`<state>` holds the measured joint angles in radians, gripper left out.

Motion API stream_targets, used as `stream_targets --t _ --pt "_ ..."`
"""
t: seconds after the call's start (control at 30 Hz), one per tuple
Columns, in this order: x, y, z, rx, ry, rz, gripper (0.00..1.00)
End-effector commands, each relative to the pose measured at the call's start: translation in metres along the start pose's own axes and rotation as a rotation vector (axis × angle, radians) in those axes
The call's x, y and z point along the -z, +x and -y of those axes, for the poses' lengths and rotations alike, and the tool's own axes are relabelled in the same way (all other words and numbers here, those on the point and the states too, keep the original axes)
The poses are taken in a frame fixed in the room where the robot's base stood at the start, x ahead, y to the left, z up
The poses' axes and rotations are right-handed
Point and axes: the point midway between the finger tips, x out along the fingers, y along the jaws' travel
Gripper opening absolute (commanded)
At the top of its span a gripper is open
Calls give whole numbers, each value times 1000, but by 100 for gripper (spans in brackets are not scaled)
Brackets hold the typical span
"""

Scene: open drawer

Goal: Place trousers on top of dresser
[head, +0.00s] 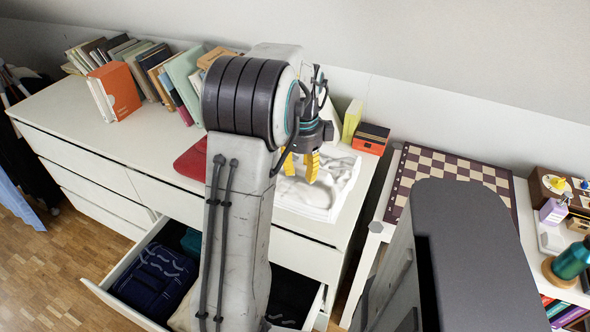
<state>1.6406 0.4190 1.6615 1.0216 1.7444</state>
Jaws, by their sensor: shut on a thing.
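The dresser (78,116) is long and white, against the wall, with a lower drawer (110,284) pulled open. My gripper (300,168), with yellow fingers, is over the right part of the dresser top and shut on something. My arm and the fingers hide most of the grip, so I cannot tell what is held. A white folded or moulded thing (325,192) with a raised rim lies directly below and around the fingertips. A red flat folded thing (190,160) lies left of my arm, partly hidden. No piece is clearly recognisable as trousers. Dark blue folded clothing (158,280) lies in the drawer.
Books (150,70) and an orange box (118,90) line the back of the dresser top. Its left front is clear. A yellow book (352,118) and an orange-black box (370,138) stand behind the gripper. A chessboard (445,172) lies on a table to the right.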

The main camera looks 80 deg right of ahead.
Motion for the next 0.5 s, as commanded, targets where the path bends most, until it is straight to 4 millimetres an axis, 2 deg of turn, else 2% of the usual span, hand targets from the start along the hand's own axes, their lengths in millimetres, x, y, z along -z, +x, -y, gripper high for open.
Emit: stream_targets --t 0.2,0.5 --pt "-20 19 28 0 -1 1 0" --pt "-32 33 46 3 0 3 0"
